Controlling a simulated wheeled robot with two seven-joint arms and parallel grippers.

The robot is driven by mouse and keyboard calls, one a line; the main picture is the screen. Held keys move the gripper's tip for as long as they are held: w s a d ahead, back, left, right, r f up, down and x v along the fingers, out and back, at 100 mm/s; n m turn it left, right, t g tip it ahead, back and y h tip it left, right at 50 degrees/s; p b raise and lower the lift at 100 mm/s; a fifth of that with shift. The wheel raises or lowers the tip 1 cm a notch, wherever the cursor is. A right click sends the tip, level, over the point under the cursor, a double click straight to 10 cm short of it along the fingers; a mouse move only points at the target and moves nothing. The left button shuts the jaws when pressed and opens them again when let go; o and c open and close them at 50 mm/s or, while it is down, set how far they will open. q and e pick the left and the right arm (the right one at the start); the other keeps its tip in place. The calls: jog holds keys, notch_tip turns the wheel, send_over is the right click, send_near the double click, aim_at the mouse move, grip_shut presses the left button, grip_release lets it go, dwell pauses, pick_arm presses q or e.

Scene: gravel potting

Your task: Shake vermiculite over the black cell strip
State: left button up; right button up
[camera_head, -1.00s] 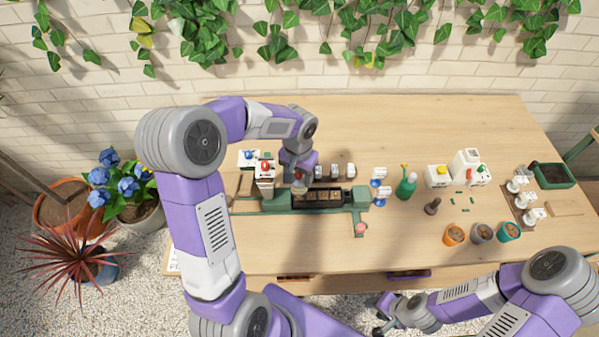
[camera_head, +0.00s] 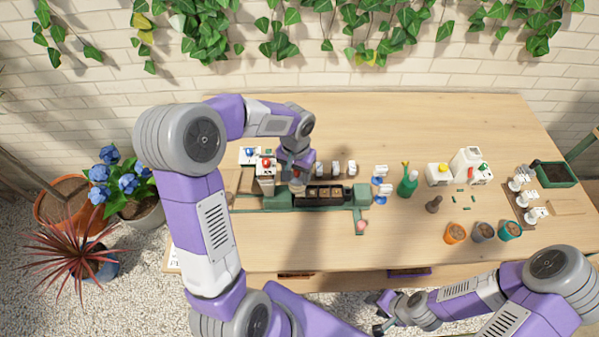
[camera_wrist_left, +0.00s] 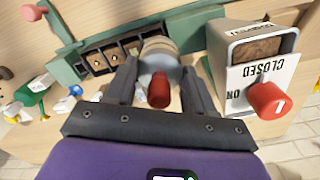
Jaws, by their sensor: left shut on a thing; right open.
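The black cell strip (camera_head: 318,202) sits in a green holder (camera_head: 278,198) at the middle of the table, with brown fill showing in its cells. The strip also shows in the left wrist view (camera_wrist_left: 88,57). My left gripper (camera_wrist_left: 155,82) is shut on a round container (camera_wrist_left: 158,52) with a pale rim and a red knob, close beside the strip's end. In the head view my left gripper (camera_head: 297,180) partly hides this container. I cannot see its contents or tell whether any grains are falling. My right gripper (camera_head: 380,316) is open, in front of the table's front edge.
A white dispenser marked CLOSED with a red knob (camera_wrist_left: 265,98) stands close by my left gripper. Small white blocks (camera_head: 336,167) line the strip's back.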

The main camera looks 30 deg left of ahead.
pick_arm(q)
jog(key=shift+w+d, duration=0.55)
jog(key=shift+d, duration=0.35)
jog(key=shift+s+a, duration=0.65)
jog(key=shift+a, duration=0.35)
jog(key=shift+w+d, duration=0.35)
jog(key=shift+d, duration=0.2)
jog(key=shift+w+d, duration=0.3)
jog(key=shift+d, duration=0.2)
jog(key=shift+w+d, duration=0.3)
jog(key=shift+d, duration=0.25)
jog(key=shift+w+d, duration=0.3)
jog(key=shift+d, duration=0.25)
jog(key=shift+w+d, duration=0.35)
jog(key=shift+d, duration=0.15)
